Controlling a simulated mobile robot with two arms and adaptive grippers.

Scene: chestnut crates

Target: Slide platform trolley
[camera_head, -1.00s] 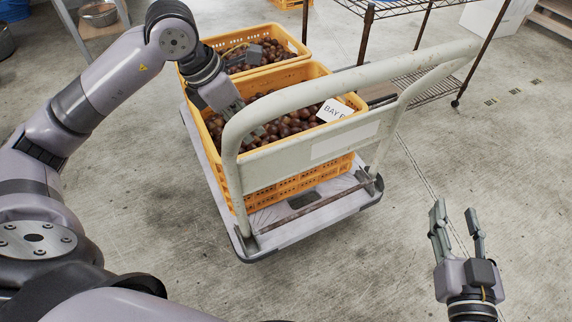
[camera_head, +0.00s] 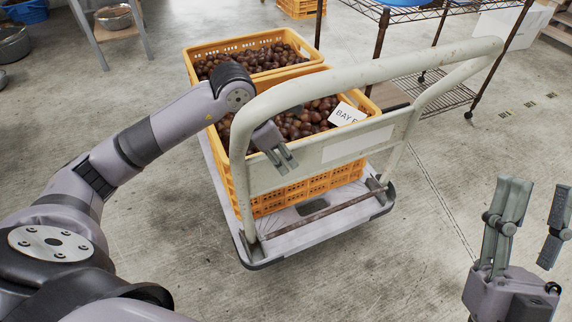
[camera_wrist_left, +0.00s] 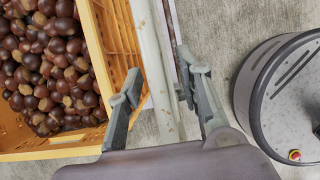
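The platform trolley has a pale, worn tube handle (camera_head: 370,73) with a crossbar panel, above a grey deck (camera_head: 320,226). Two yellow crates of chestnuts ride on it: the near crate (camera_head: 293,194) and the far crate (camera_head: 195,52). A white "BAY" card (camera_head: 347,114) sits at the near crate. My left gripper (camera_head: 283,160) is at the left part of the handle frame. In the left wrist view its fingers (camera_wrist_left: 160,85) are apart, with the pale handle (camera_wrist_left: 151,50) between them; contact is unclear. My right gripper (camera_head: 533,212) is open and empty, right of the trolley.
A wire rack (camera_head: 430,92) with dark posts stands behind the trolley to the right. A table (camera_head: 116,33) with a metal bowl (camera_head: 113,17) is at the back left. Another yellow crate (camera_head: 300,8) is at the back. The concrete floor in front is clear.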

